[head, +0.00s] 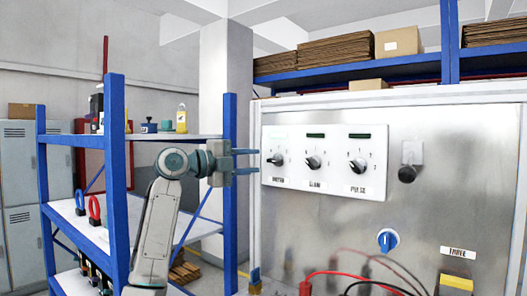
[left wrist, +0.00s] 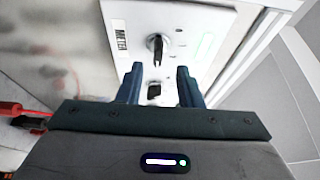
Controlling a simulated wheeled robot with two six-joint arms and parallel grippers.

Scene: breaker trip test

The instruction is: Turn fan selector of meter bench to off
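The meter bench (head: 450,190) has a metal front with a white panel (head: 335,180) carrying three dark selector knobs: left (head: 275,159), middle (head: 313,162) and right (head: 358,165). The small labels below them are too blurred to tell surely which is the fan selector. My left gripper (head: 257,161) is open and empty at the panel's left edge, level with the left knob. In the left wrist view, a dark knob (left wrist: 157,45) shows just beyond the open fingertips (left wrist: 158,80), roughly centred between them, with no visible contact. My right gripper is not in view.
A blue knob (head: 388,240) and a dark round knob (head: 407,174) sit elsewhere on the bench front. Red and black leads (head: 345,274) run along its lower part. A blue-framed shelf (head: 115,180) stands left of the bench, around my left arm.

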